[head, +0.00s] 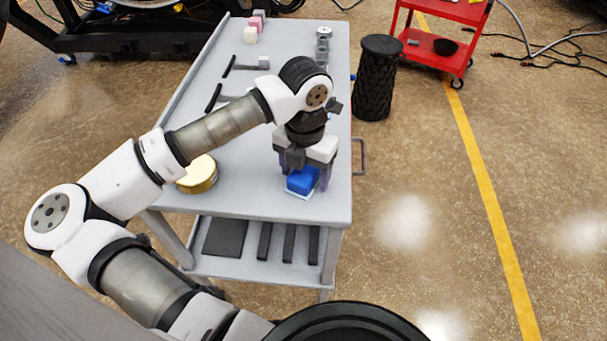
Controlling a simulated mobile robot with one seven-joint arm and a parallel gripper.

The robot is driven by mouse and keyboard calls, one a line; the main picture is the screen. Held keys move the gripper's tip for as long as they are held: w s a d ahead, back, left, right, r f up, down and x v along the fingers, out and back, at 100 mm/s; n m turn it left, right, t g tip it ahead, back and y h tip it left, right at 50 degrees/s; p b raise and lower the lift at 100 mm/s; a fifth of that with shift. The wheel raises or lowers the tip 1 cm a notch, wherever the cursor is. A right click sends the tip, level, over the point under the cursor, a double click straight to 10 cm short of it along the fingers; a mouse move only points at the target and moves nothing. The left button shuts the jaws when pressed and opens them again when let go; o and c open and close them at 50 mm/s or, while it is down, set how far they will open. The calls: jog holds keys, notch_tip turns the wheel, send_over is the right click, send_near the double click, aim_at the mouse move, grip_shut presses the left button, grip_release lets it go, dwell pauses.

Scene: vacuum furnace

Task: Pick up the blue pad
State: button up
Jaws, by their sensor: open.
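The blue pad (302,181) lies near the front right corner of the grey cart top, with a thin white layer showing under its front edge. My gripper (307,178) points down over it, with one finger to the left of the pad and one to the right. The jaws are open. The gripper body hides the rear of the pad, and I cannot tell whether the fingers touch its sides.
A round gold tin (198,174) stands left on the cart top (240,190). Black-handled tools (214,97), pink and white blocks (252,30) and metal cylinders (322,45) lie farther back. A black textured stool (376,80) and a red cart (440,48) stand to the right.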

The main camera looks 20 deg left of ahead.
jog(key=c, duration=1.2)
